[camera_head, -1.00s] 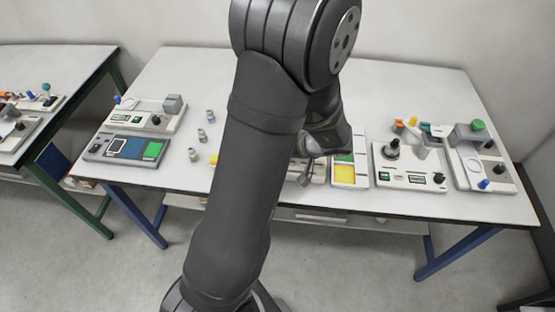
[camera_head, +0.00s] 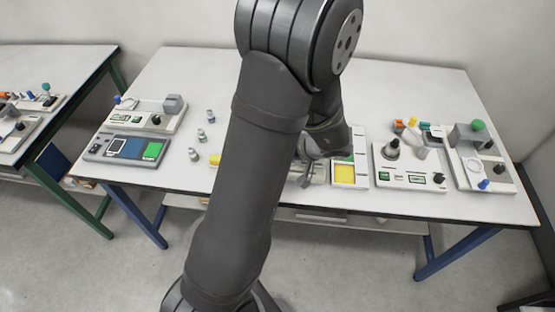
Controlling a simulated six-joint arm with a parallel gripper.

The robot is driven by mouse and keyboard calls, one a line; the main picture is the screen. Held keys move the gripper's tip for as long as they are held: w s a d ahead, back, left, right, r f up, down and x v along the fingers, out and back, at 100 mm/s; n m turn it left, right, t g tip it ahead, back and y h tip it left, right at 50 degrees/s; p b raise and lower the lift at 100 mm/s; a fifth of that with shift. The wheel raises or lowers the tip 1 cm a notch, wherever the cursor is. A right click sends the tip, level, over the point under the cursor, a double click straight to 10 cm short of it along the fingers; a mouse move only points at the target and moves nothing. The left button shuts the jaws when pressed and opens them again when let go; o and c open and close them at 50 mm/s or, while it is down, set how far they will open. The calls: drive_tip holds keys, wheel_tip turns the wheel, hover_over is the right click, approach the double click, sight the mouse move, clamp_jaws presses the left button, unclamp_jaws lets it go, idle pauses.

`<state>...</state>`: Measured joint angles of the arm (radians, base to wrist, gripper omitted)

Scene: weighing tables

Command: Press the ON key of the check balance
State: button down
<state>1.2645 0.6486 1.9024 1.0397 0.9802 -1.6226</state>
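Several balance-like devices stand on the white table, and I cannot read which one is the check balance or which key is marked ON. A white device (camera_head: 408,179) at the right has small green panels on its front and a black knob. Another white device (camera_head: 148,112) at the back left has a small green-lit panel, a black knob and a grey block. My gripper (camera_head: 306,178) is low over the middle of the table, left of the yellow and green tray. My arm hides part of it, so its opening is unclear.
A grey panel (camera_head: 104,150) with blue and green fields lies at the front left. Small vials (camera_head: 202,135) stand right of it. A tray (camera_head: 358,178) with yellow and green fields and another device (camera_head: 478,173) are at the right. The table's back is clear.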

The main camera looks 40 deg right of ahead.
drive_tip(key=shift+f, duration=0.4)
idle(0.6)
drive_tip(key=shift+r, duration=0.8)
drive_tip(key=shift+r, duration=2.5)
wheel_tip(320, 180, up, 4)
drive_tip(key=shift+f, duration=0.1)
